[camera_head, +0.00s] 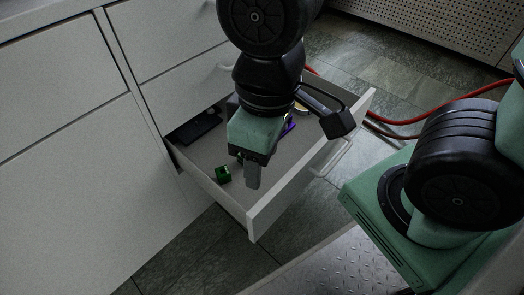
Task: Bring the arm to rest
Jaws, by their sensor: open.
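My gripper (248,172) points down over the front part of an open white drawer (262,215). It has a green body and grey fingers, and it is open with nothing seen between the fingers. My arm comes down from the top of the picture above the drawer. A small green block (223,174) lies in the drawer just left of the fingers. It looks apart from them.
A dark flat object (196,128) lies at the drawer's left back. A purple thing (289,128) and a yellowish round thing (302,108) are partly hidden behind my arm. White cabinet fronts (60,110) stand left. A red hose (420,119) crosses the tiled floor at right.

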